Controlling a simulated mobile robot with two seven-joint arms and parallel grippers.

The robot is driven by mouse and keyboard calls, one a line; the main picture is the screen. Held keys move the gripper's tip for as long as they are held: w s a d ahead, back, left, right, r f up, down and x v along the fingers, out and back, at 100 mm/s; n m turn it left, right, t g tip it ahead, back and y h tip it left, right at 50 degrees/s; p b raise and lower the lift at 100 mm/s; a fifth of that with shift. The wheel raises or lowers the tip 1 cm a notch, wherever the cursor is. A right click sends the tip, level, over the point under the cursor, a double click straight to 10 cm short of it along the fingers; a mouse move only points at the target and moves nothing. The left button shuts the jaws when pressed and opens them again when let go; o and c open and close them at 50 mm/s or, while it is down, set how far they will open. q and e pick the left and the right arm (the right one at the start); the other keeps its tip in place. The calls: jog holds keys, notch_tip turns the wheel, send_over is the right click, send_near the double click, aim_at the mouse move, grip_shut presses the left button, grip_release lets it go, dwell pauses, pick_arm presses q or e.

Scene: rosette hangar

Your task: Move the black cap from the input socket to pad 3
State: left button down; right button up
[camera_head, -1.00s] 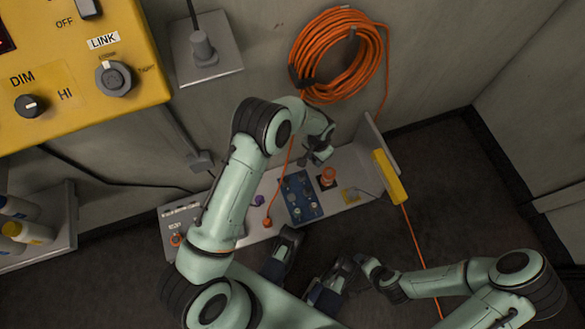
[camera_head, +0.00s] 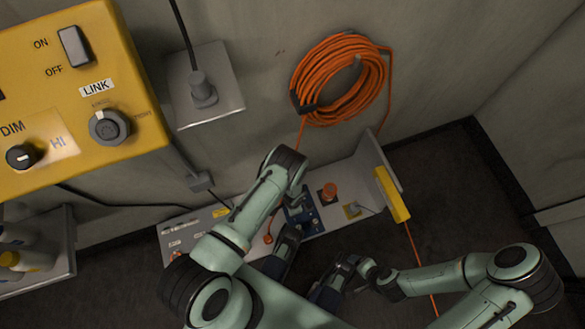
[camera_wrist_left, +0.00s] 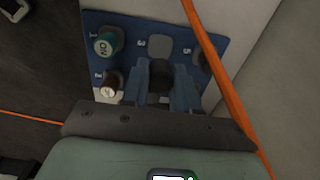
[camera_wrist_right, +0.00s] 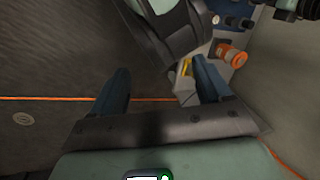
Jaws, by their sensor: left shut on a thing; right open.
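The blue board (camera_wrist_left: 125,20) fills the upper middle of the left wrist view, and part of it shows in the head view (camera_head: 311,217). Pad 3 (camera_wrist_left: 160,46) is a bare grey patch beside its printed number. My left gripper (camera_wrist_left: 163,78) is shut on a dark piece, seemingly the black cap (camera_wrist_left: 160,76), right in front of pad 3. I cannot tell whether the cap touches the board. The input socket cannot be made out. My right gripper (camera_wrist_right: 160,68) is open and empty, away from the board.
An orange cable (camera_wrist_left: 215,60) crosses close to the left gripper. An orange knob (camera_head: 329,191) stands right of the board.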

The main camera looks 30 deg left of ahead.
pick_arm(q)
notch_tip(320, 180, down, 3)
jog(key=shift+f+b, duration=0.2)
jog(key=shift+b, duration=0.8)
jog(key=shift+f+b, duration=0.35)
jog(key=shift+f, duration=0.2)
pick_arm(e)
jog(key=w+d+f+t, duration=0.1)
jog(key=w+d+f, duration=0.1)
jog(key=w+f, duration=0.1)
jog(key=shift+w+d+f+t+h, duration=0.2)
jog(key=shift+w+t+h, duration=0.1)
jog(key=shift+w, duration=0.55)
jog(key=shift+f, duration=0.25)
pick_arm(q)
jog(key=shift+f+b, duration=0.1)
jog(key=shift+b, duration=0.2)
pick_arm(e)
jog(key=shift+f, duration=0.1)
pick_arm(q)
jog(key=shift+f+b, duration=0.35)
pick_arm(e)
jog(key=shift+f, duration=0.4)
jog(key=shift+f, duration=0.1)
pick_arm(q)
jog(key=c, duration=0.8)
grip_release()
